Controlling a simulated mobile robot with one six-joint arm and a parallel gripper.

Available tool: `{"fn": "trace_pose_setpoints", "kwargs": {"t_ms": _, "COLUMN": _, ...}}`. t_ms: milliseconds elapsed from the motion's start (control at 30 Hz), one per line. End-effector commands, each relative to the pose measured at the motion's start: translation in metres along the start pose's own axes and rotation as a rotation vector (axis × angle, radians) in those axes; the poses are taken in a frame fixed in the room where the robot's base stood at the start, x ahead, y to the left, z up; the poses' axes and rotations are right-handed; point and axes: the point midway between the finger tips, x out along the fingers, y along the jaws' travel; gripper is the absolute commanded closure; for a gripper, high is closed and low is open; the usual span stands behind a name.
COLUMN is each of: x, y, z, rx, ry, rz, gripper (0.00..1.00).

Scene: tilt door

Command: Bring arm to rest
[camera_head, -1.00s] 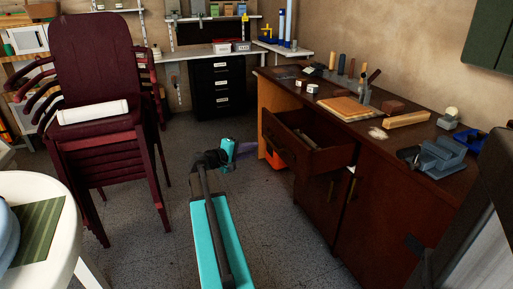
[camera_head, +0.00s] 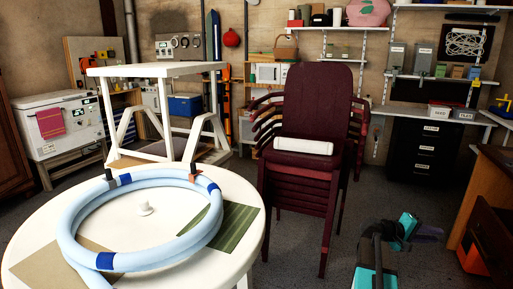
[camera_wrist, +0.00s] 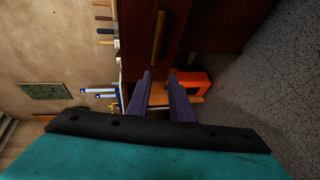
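My gripper (camera_head: 430,232) is at the lower right of the head view, at the end of my turquoise arm, low in front of the workbench. Its two purple fingers also show in the wrist view (camera_wrist: 158,76), apart with an empty gap between them, so it is open. It holds nothing. The fingers point toward the dark wooden workbench (camera_wrist: 215,22) and an orange box (camera_wrist: 196,86); the wrist view is turned on its side. I cannot tell the exact distance to either.
A stack of maroon chairs (camera_head: 325,100) stands left of my arm. A round white table (camera_head: 235,178) with a coiled blue hose (camera_head: 88,215) fills the front left. The workbench (camera_head: 492,180) with its open drawer (camera_head: 492,235) is cut off at right. Some grey floor is clear.

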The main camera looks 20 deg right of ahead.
Motion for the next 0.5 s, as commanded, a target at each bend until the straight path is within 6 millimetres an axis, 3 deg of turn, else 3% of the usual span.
{"fn": "trace_pose_setpoints", "kwargs": {"t_ms": 200, "x": -0.064, "y": -0.044, "z": -0.039, "rx": -0.103, "ry": 0.090, "rz": -0.046, "gripper": 0.80}}
{"fn": "trace_pose_setpoints", "kwargs": {"t_ms": 500, "x": -0.149, "y": -0.136, "z": -0.050, "rx": -0.222, "ry": 0.180, "rz": -0.182, "gripper": 0.80}}
